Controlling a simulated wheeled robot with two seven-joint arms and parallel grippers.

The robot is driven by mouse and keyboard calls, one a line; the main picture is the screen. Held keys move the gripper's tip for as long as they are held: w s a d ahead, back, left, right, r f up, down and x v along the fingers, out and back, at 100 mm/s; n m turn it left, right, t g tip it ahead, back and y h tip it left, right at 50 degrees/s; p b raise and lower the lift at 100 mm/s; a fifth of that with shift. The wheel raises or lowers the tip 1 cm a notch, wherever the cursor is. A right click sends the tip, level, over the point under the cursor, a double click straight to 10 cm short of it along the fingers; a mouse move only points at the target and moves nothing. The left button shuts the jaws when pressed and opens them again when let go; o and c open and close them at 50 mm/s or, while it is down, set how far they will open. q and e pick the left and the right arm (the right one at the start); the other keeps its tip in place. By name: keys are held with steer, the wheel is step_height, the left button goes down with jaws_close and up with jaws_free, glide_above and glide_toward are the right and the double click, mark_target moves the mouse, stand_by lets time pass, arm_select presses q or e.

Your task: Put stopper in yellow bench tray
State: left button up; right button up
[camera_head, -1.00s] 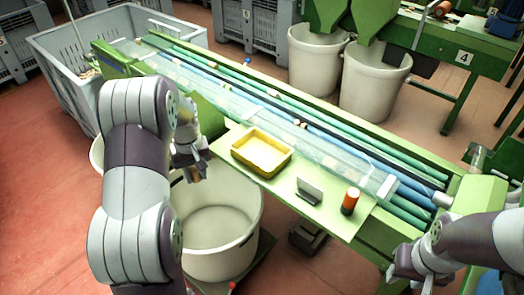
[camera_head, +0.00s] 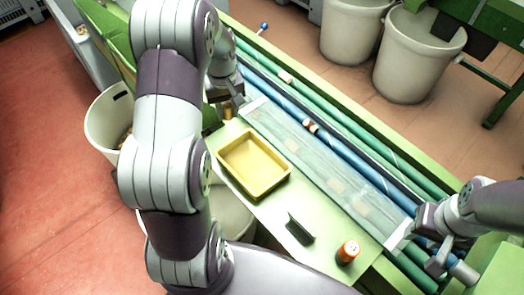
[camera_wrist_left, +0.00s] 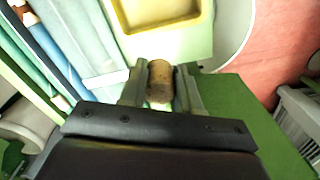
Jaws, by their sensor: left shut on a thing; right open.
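The yellow bench tray (camera_head: 254,166) lies on the green bench plate and looks empty. My left gripper (camera_head: 226,108) is just beyond the tray's upper-left corner in the head view. In the left wrist view, its two fingers (camera_wrist_left: 161,88) are shut on a brown cork stopper (camera_wrist_left: 160,79), which sits lengthwise between them. The yellow tray (camera_wrist_left: 163,22) shows ahead of the fingertips there, apart from the stopper. My right gripper (camera_head: 440,252) is open and empty at the right end of the line, by the clear cover.
A clear cover (camera_head: 320,170) runs along the line, with stoppers beneath it. Other stoppers (camera_head: 311,127) lie on the blue and green rollers. A dark small stand (camera_head: 300,228) and an orange-and-white container (camera_head: 348,251) stand on the plate. White bins stand on both sides.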

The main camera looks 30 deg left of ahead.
arm_select(q)
steer(key=s+d+r+m+b, duration=0.15)
steer(key=d+m, duration=0.45)
steer(key=d, duration=1.2)
steer(key=m+p, duration=0.2)
steer(key=m, duration=0.2)
glide_above(252, 168)
step_height(252, 168, down, 8)
steer(key=shift+f, duration=0.1)
step_height(252, 168, down, 4)
steer(key=shift+p, duration=0.5)
steer(key=shift+f, duration=0.1)
steer(key=o, duration=1)
arm_select(e)
steer(key=shift+s+r, duration=0.65)
steer(key=shift+r, duration=0.1)
